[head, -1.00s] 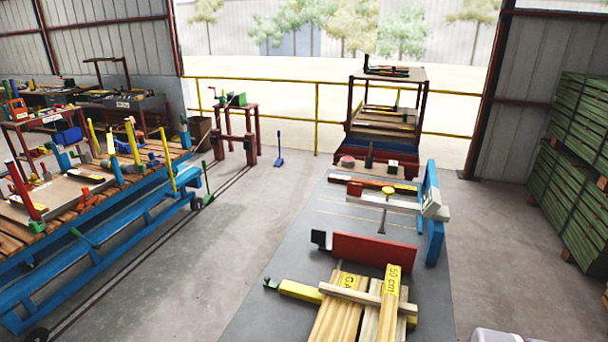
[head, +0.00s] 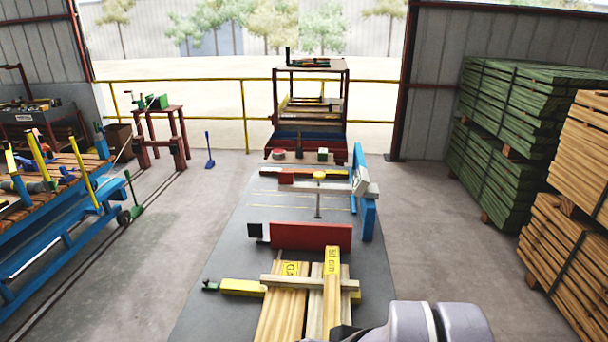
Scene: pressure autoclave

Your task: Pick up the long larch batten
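Several pale wooden battens lie on the grey bench at the bottom middle of the head view. One batten (head: 331,290) has a yellow end marked "50 cm". A wider board or pair (head: 286,300) beside it on the left carries a yellow label that starts "GA". A shorter pale strip (head: 308,284) lies crosswise there. The near ends are cut off by the frame, so I cannot tell which one is the long larch batten. A grey rounded link of my arm shows at the bottom right of these battens. My gripper's fingertips do not show.
A red block (head: 310,237) stands on the grey bench (head: 215,292) behind the battens. A blue upright frame (head: 369,215) stands at the bench's right. A yellow-handled tool (head: 242,287) lies left. Green (head: 512,115) and pale timber stacks (head: 570,240) stand right; floor between is clear.

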